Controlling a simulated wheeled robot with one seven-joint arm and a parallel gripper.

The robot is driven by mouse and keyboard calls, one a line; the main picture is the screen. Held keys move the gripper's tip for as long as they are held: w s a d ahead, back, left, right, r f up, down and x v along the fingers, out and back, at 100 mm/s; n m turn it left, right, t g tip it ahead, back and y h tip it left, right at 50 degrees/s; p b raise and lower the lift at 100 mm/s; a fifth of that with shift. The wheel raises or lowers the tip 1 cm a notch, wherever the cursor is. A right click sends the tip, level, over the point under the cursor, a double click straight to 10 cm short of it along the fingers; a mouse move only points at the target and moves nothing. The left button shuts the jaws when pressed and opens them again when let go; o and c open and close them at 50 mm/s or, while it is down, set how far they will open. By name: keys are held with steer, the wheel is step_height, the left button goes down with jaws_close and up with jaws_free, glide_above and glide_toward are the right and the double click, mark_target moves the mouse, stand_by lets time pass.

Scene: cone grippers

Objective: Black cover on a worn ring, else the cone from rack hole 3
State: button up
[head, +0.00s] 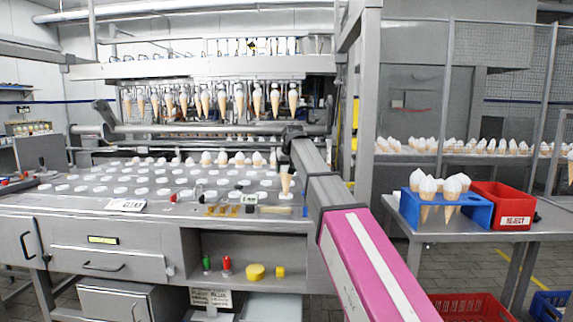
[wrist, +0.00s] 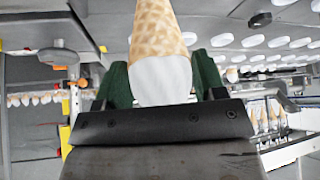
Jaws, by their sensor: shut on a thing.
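In the wrist view, my gripper (wrist: 163,78) is shut on a cone (wrist: 162,38), with green fingers on either side of it. The cone has a tan waffle body and a white part nearest the gripper; its far end leaves the picture. In the head view, my gripper is hidden by the arm. A cone (head: 286,183) shows below the arm's dark joint, at the right end of the machine deck. A blue rack (head: 478,212) on the right table holds several white-topped cones (head: 428,187). A row of hanging cones (head: 205,103) fills the machine's upper bar. I cannot make out a black cover or a worn ring.
A red REJECT bin (head: 502,213) stands beside the rack. The deck (head: 65,202) carries rows of white discs and small items along its front edge. Below are a shelf with yellow knobs (head: 256,272) and a red crate (head: 470,307). Mesh fencing (head: 515,90) stands behind the table.

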mark_target(287, 183)
steer(key=shift+f, duration=3.35)
steer(key=o, duration=0.8)
steer(key=shift+c, duration=0.2)
steer(key=v, duration=1)
steer(key=shift+s+r, duration=0.25)
steer(key=shift+r, duration=0.05)
